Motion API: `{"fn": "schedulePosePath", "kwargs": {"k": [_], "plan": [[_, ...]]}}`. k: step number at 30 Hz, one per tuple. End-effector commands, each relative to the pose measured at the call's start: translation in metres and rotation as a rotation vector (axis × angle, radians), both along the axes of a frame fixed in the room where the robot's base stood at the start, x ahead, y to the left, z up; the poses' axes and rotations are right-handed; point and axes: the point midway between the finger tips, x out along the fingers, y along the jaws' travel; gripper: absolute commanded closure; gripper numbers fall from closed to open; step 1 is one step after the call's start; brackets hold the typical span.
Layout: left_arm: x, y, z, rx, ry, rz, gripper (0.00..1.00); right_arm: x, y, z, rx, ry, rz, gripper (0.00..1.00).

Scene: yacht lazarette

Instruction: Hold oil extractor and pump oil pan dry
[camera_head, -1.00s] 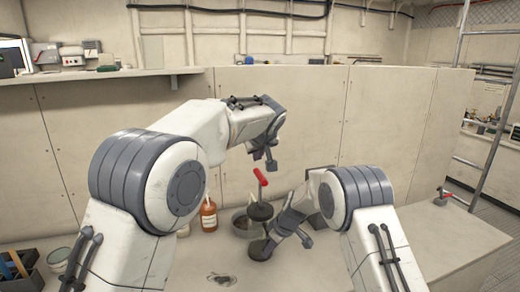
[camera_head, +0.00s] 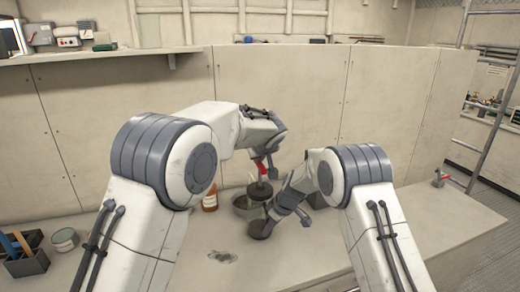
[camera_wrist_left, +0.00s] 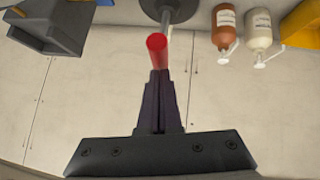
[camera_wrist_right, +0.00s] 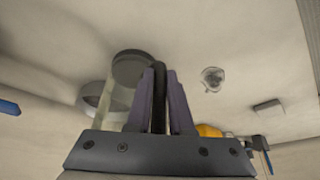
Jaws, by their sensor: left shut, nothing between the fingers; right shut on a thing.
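The oil extractor has a red pump handle (camera_head: 261,168) over a dark round cap (camera_head: 258,190) and a dark base (camera_head: 260,229). My right gripper (camera_head: 277,212) is shut on a black part of it, seen between the fingers in the right wrist view (camera_wrist_right: 159,85); the pale clear cylinder (camera_wrist_right: 118,108) stands beside the fingers. My left gripper (camera_head: 268,174) is shut and empty at the red handle. In the left wrist view the red handle (camera_wrist_left: 157,47) lies right at its fingertips. The grey oil pan (camera_head: 242,207) is behind the extractor, partly hidden.
An orange bottle (camera_head: 209,202) stands left of the pan; a white bottle (camera_wrist_left: 258,30) shows beside it in the left wrist view. A tool caddy (camera_head: 25,262) and a tin (camera_head: 65,240) are at left. The bench front is mostly clear.

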Motion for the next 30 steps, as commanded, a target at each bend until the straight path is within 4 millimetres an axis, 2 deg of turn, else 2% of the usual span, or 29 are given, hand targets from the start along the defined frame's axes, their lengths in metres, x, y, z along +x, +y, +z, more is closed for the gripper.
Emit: {"fn": "schedulePosePath", "kwargs": {"k": [1,6,18,23,28,30], "plan": [[-0.002,0.001,-0.018,0.006,0.015,0.001,1.0,0.001,0.0,0.002,0.001,-0.004,0.0,1.0],[-0.002,0.001,-0.042,0.005,0.013,0.001,1.0,0.001,0.0,0.002,0.001,-0.004,0.0,1.0],[-0.003,0.001,-0.048,0.004,0.02,0.002,1.0,0.001,0.0,0.002,0.002,-0.003,0.001,1.0],[-0.003,0.003,-0.035,0.002,0.015,0.004,1.0,0.001,0.001,0.002,0.002,-0.003,0.001,1.0],[-0.003,0.009,0.002,-0.003,0.001,0.003,1.0,0.001,0.001,0.002,0.002,-0.003,0.001,1.0],[-0.017,0.005,0.015,-0.002,0.002,-0.002,1.0,0.001,0.001,0.002,0.001,-0.004,0.0,1.0]]}}
